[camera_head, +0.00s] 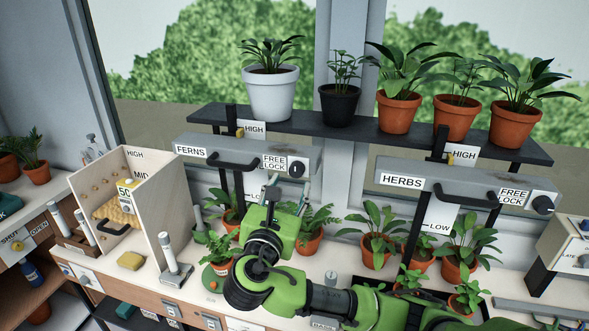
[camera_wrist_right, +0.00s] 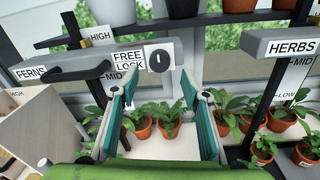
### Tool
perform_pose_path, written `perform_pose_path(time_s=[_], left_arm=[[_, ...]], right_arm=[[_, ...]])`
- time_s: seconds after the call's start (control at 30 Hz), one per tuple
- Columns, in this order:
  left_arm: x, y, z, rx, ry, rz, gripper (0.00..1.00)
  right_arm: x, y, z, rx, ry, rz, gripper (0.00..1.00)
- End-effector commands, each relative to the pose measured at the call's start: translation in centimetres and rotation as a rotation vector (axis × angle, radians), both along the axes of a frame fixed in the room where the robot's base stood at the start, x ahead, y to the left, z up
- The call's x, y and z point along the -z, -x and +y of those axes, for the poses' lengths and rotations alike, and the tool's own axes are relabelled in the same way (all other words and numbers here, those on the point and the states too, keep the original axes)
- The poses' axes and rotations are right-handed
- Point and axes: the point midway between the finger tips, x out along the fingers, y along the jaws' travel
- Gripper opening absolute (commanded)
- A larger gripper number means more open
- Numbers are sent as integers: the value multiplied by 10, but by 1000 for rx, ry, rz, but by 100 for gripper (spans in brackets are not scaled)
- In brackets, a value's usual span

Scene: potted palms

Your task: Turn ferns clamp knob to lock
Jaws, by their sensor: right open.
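The ferns clamp knob (camera_head: 297,168) is a round black knob at the right end of the grey FERNS lamp bar (camera_head: 225,150). A FREE/LOCK label (camera_head: 274,163) sits just left of it. In the right wrist view the knob (camera_wrist_right: 158,58) carries a white mark that stands about upright. My right gripper (camera_head: 287,186) is just below and in front of the knob in the head view. In the wrist view its teal fingers (camera_wrist_right: 157,88) are spread wide, with the knob beyond and between their tips, apart from both. Nothing is held. My left gripper is not in view.
A black handle (camera_head: 232,162) sticks out left of the label. The HERBS bar (camera_head: 450,180) with its own knob (camera_head: 543,204) is to the right. A shelf of potted plants (camera_head: 370,131) runs above. Potted ferns (camera_head: 311,228) stand below on the bench.

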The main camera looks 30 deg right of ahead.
Motion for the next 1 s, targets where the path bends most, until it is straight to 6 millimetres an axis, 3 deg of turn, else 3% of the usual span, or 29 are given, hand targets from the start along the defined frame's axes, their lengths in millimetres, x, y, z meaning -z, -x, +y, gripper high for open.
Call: perform_pose_path(time_s=[0.1, 0.3, 0.7, 0.73, 0.87, 1.0], left_arm=[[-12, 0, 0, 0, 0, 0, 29], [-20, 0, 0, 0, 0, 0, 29], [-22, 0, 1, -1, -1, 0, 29], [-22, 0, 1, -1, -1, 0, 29], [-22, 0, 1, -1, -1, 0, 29], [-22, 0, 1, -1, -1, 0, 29]], right_arm=[[-4, -16, -19, 3, 3, 1, 42], [-2, -35, -37, 1, 0, 0, 42], [0, -41, -43, 0, -2, -1, 42], [0, -41, -43, 0, -2, -1, 39], [0, -41, -43, 0, -2, -1, 6], [0, -41, -43, 0, -2, -1, 4]])
